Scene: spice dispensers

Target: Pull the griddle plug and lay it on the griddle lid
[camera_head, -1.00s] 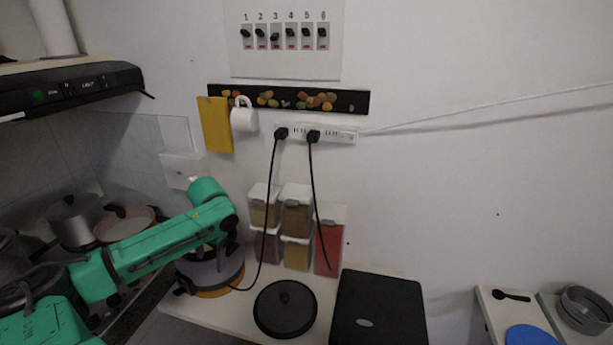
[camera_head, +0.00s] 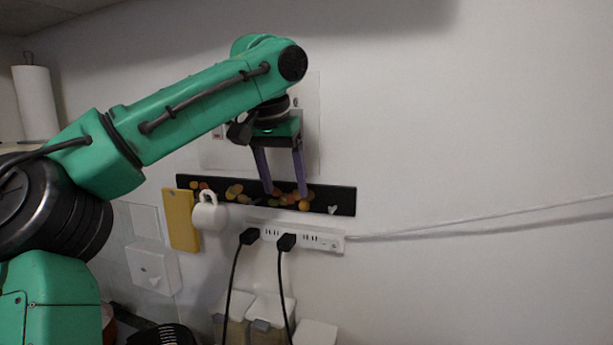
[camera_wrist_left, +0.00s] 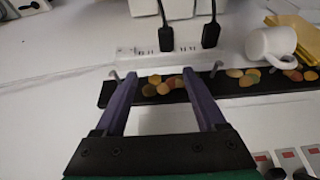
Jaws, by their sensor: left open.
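Two black plugs sit in the white power strip (camera_head: 325,241) on the wall. The left plug (camera_head: 250,236) and the right plug (camera_head: 286,242) each have a black cord hanging down out of view. In the left wrist view, which is turned over, the right plug (camera_wrist_left: 166,38) is the nearer to my jaws and the left plug (camera_wrist_left: 210,34) lies beyond it. My left gripper (camera_head: 285,192) is open and empty, fingers pointing down, above the strip and apart from both plugs. It also shows in the wrist view (camera_wrist_left: 159,75). The griddle and its lid are out of view now.
A black wall strip with coloured decorations (camera_head: 343,200) runs just above the power strip, behind my fingers. A white mug (camera_head: 208,212) and a yellow board (camera_head: 181,220) hang at its left. Pale-lidded containers (camera_head: 270,311) stand below. The wall at right is clear except for a white cable.

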